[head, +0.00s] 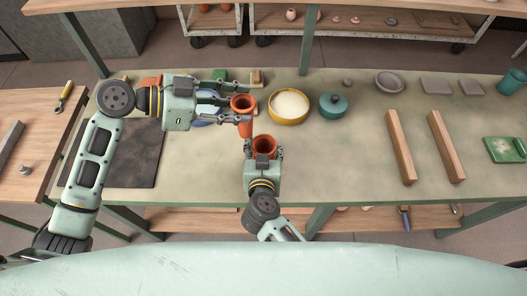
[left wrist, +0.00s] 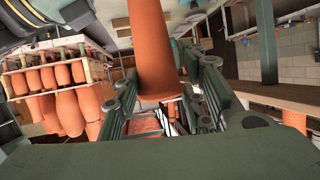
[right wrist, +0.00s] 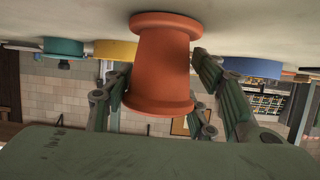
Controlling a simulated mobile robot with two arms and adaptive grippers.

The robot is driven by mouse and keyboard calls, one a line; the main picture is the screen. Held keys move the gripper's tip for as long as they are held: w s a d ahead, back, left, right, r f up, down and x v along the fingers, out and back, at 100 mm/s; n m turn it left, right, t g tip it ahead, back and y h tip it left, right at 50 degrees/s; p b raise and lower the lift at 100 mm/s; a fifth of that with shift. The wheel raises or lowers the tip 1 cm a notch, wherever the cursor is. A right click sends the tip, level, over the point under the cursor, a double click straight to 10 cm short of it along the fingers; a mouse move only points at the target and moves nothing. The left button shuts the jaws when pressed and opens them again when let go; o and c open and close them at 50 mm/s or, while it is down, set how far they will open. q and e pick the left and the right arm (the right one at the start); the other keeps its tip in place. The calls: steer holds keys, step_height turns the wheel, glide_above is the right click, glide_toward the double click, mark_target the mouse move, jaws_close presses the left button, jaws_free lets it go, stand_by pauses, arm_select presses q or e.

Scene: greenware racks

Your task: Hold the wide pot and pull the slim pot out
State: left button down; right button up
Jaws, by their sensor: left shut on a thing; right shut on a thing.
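The slim pot (head: 243,103) is orange, long and tapered, with a flared rim. My left gripper (head: 232,109) is shut on it near the rim and holds it up behind the wide pot. In the left wrist view the slim pot (left wrist: 154,50) runs out of the top of the picture from between the fingers. The wide pot (head: 265,144) is orange and stands upright on the table, open end up. My right gripper (head: 264,152) is shut on its sides. The wide pot (right wrist: 160,60) also shows in the right wrist view. The two pots look apart.
Two wooden bars (head: 402,150) lie farther right. A blue thing (head: 203,123) is partly hidden under my left gripper. A dark mat (head: 125,160) lies left. The table right of the wide pot is clear.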

arm_select(q)
steer(key=shift+v, duration=1.35)
steer(key=shift+r, duration=0.2)
arm_select(e)
steer(key=shift+r, duration=0.1)
steer(key=shift+c, duration=0.7)
arm_select(q)
steer(key=shift+r, duration=0.15)
arm_select(e)
steer(key=o, duration=1.6)
steer(key=shift+c, duration=0.2)
steer(key=shift+f, duration=0.2)
steer(key=shift+v, duration=4.5)
